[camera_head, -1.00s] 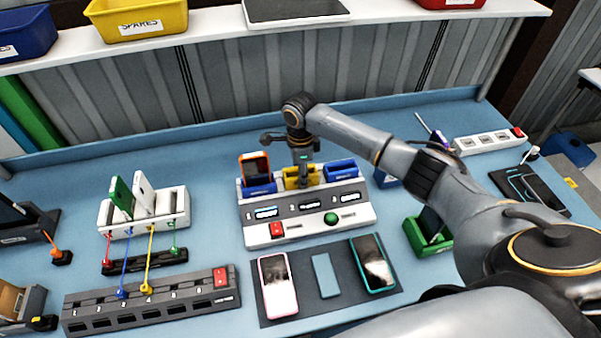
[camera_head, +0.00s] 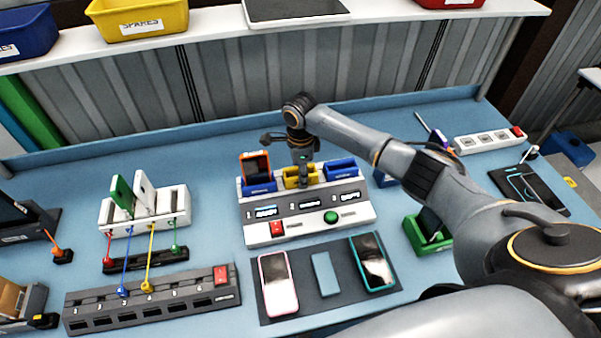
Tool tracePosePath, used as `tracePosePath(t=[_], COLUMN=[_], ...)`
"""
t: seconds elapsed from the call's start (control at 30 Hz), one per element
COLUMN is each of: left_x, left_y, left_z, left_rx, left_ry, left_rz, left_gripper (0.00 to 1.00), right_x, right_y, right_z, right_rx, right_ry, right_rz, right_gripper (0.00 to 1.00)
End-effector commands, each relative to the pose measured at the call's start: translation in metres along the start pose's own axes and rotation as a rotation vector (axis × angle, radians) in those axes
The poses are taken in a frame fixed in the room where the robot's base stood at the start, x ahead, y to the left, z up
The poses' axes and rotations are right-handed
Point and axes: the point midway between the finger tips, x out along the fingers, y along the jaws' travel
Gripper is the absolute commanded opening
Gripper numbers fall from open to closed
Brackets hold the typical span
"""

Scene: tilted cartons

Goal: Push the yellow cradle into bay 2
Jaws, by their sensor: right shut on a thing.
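The yellow cradle (camera_head: 290,181) sits at the middle bay of the white-and-grey dock (camera_head: 285,229), between two blue cradles. The left blue cradle (camera_head: 262,187) holds an orange phone (camera_head: 256,166); the right blue cradle (camera_head: 341,171) looks empty. Bay 2's small display (camera_head: 311,205) is on the dock's front, below the yellow cradle. My right gripper (camera_head: 303,178) points down at the yellow cradle, is shut, and covers part of it. Whether the cradle is fully seated cannot be told. My left gripper is not in view.
In front of the dock, a dark mat (camera_head: 263,304) holds two phones and a blue block. A green cradle (camera_head: 428,240) stands to the right beneath my arm. A white rack (camera_head: 177,224) and a grey power strip (camera_head: 150,297) are left. A power strip (camera_head: 490,141) lies back right.

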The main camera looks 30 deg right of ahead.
Motion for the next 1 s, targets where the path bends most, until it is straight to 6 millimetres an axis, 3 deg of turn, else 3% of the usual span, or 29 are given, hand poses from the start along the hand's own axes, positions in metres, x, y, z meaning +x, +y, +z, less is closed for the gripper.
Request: tracePosePath(t=[0.43,0.47,0.6,1.0], left_x=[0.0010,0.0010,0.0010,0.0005], left_y=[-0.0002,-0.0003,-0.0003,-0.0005], left_z=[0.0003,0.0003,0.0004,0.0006], left_rx=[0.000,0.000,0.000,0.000], left_ry=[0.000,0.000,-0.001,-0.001], left_rz=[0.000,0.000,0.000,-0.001], left_gripper=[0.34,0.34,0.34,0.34], right_x=[0.0071,0.0072,0.0069,0.0036], right_y=[0.0047,0.0048,0.0045,0.0023], right_z=[-0.0012,-0.0012,-0.0012,-0.0009], right_rx=[-0.001,-0.001,-0.001,0.000], right_ry=[0.006,0.006,0.006,0.004], right_rz=[0.013,0.013,0.012,0.006], right_gripper=[0.10,0.45,0.69,0.69])
